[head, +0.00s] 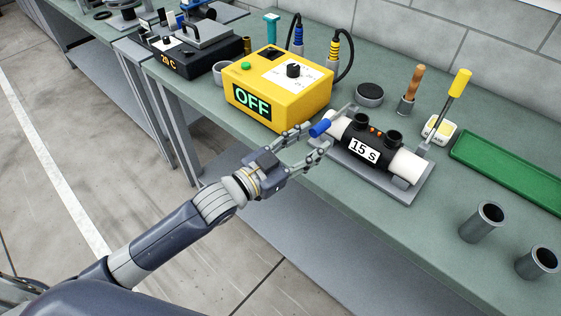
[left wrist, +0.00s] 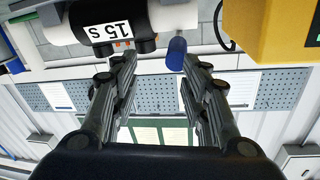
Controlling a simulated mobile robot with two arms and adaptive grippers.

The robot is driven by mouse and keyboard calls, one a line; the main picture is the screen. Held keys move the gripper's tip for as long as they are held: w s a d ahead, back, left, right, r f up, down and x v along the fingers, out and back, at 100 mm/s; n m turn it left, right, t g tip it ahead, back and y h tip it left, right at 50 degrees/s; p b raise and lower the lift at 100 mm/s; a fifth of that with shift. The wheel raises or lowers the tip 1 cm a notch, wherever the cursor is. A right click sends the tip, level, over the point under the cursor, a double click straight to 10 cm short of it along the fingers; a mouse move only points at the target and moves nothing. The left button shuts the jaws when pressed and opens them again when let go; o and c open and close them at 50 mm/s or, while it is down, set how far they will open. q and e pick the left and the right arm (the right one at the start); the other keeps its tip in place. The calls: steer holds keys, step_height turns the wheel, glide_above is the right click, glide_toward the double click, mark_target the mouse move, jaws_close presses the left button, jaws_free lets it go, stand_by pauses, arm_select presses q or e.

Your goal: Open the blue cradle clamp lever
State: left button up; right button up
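The blue cradle clamp lever (head: 320,128) sits at the left end of the grey cradle (head: 408,192), low and pointing toward my arm. The cradle holds a white pipe (head: 404,164) with a black sleeve (head: 362,141) marked "15 S". My left gripper (head: 317,135) is open, its fingertips around the blue grip with no clear hold on it. In the left wrist view the blue grip (left wrist: 176,53) hangs between the fingers (left wrist: 155,62), close to the right one. The yellow-handled lever (head: 459,83) at the cradle's other end stands up. My right gripper is out of view.
A green tray (head: 510,170) and grey cups (head: 482,221) lie to the right.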

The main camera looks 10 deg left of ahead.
arm_select(q)
steer(key=p+v, duration=0.2)
steer(key=v, duration=0.7)
steer(key=shift+s+d+r, duration=0.25)
steer(key=shift+s+d, duration=0.05)
steer(key=shift+s, duration=0.15)
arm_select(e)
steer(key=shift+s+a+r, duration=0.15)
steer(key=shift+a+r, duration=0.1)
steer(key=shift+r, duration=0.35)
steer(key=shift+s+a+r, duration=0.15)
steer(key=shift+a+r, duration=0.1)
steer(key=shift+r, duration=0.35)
arm_select(q)
steer(key=shift+p, duration=0.4)
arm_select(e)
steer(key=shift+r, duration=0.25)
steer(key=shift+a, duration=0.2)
